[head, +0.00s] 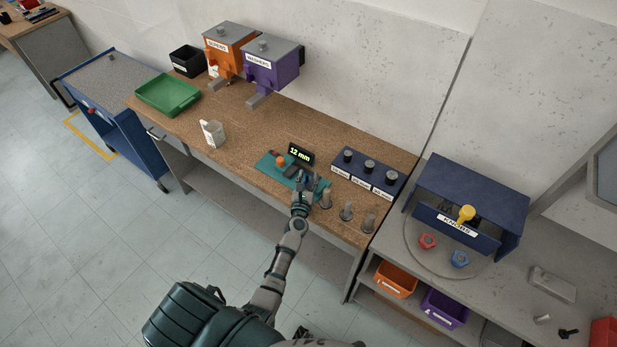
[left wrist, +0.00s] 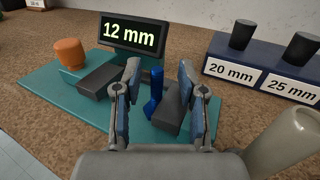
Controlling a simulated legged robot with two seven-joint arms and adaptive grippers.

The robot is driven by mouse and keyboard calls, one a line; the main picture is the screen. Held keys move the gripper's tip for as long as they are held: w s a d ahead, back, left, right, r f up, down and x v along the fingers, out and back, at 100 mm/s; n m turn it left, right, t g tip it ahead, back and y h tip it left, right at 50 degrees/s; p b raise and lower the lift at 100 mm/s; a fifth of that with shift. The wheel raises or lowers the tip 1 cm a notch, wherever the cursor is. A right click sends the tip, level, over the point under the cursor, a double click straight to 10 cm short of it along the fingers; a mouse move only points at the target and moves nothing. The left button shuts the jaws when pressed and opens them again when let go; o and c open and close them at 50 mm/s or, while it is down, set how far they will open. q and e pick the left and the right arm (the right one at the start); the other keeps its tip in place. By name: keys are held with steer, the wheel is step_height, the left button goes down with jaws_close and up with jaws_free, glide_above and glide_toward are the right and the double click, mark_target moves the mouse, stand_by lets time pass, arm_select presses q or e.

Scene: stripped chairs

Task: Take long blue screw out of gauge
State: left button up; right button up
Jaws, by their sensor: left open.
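The gauge is a teal base (left wrist: 45,88) with two dark grey blocks and a display (left wrist: 133,34) reading 12 mm; the display also shows in the head view (head: 300,154). The blue screw (left wrist: 154,92) stands roughly upright in the left wrist view, by the right-hand grey block (left wrist: 173,108). My left gripper (left wrist: 157,75) is open, one finger on each side of the screw with gaps visible. In the head view my left gripper (head: 307,180) is over the gauge's near right end and largely hides the screw. My right gripper is not in view.
An orange knob (left wrist: 69,53) sits on the gauge's left side. A blue rack (head: 367,174) with labelled dark pegs stands to the right.

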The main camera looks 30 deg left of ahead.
arm_select(q)
steer(key=shift+w+a+f, duration=0.1)
steer(key=shift+w+a, duration=0.05)
steer(key=shift+a, duration=0.35)
steer(key=c, duration=0.4)
steer(key=shift+d, duration=0.25)
jaws_close()
steer(key=shift+c, duration=1.4)
jaws_free()
steer(key=shift+d, duration=0.2)
jaws_close()
steer(key=shift+a, duration=0.1)
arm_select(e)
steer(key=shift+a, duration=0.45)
arm_select(q)
steer(key=shift+a, duration=0.3)
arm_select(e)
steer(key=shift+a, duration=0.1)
arm_select(q)
steer(key=shift+w+a, duration=0.1)
steer(key=shift+a, duration=0.75)
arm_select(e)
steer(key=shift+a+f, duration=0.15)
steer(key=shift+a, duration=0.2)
